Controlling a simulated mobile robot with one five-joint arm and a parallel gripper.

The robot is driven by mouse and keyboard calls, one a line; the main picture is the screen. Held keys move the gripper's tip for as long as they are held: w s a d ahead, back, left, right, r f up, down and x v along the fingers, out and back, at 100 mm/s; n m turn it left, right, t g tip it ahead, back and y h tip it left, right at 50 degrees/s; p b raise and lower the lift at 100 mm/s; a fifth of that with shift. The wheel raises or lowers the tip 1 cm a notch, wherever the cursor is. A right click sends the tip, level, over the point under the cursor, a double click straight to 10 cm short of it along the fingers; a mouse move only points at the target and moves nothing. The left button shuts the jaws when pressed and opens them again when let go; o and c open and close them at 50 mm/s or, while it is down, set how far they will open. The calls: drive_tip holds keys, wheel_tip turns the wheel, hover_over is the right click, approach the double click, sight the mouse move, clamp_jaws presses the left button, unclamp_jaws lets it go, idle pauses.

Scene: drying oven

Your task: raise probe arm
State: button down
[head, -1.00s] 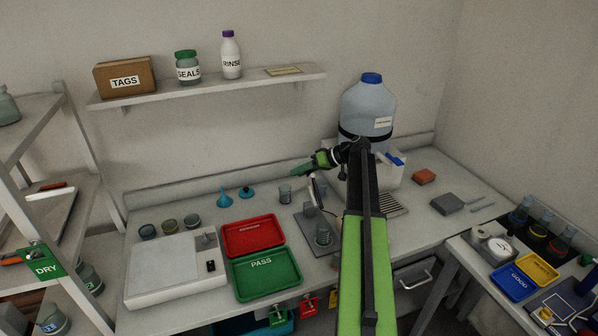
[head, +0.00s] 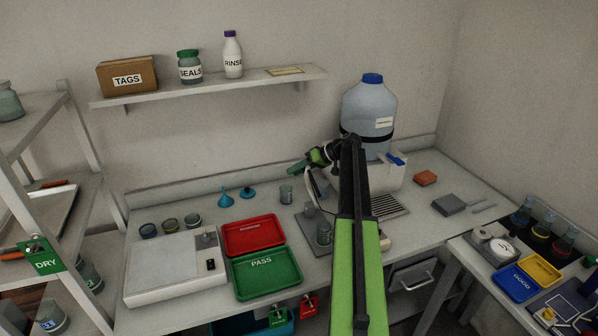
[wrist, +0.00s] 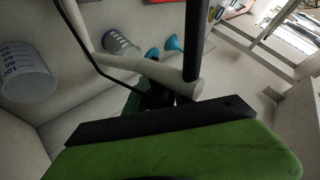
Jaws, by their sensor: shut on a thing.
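The pale probe arm (head: 312,188) stands over the grey plate (head: 305,222) at the bench's middle; its black cable hangs in a curve. A clear beaker (head: 323,235) stands on that plate. My gripper (head: 303,167) is at the upper end of the probe arm, at the left of my raised arm. In the wrist view my gripper (wrist: 158,98) is shut on the probe arm (wrist: 145,70), whose pale bar crosses just beyond the dark jaws. A dark rod (wrist: 195,40) meets the bar there. The jaws' exact contact is partly hidden by my gripper's body.
A red tray (head: 253,236) and a green PASS tray (head: 267,273) lie left of the plate. A small beaker (head: 286,194) and blue funnels (head: 225,198) stand behind. The large blue-capped bottle (head: 368,112) is close to my arm on the right. A shelf (head: 210,88) hangs above.

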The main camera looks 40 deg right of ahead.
drive_tip(key=shift+f, duration=0.25)
drive_tip(key=c, duration=1.4)
unclamp_jaws()
drive_tip(key=shift+c, duration=0.2)
drive_tip(key=o, duration=0.3)
drive_tip(key=shift+w+d+f, duration=0.15)
drive_tip(key=shift+f, duration=0.05)
drive_tip(key=shift+o, duration=0.2)
drive_tip(key=shift+r, duration=0.15)
drive_tip(key=p+v, duration=1)
drive_tip(key=v, duration=0.7)
drive_tip(key=shift+s+r, duration=0.2)
drive_tip(key=shift+s, duration=0.05)
drive_tip(key=shift+w, duration=0.1)
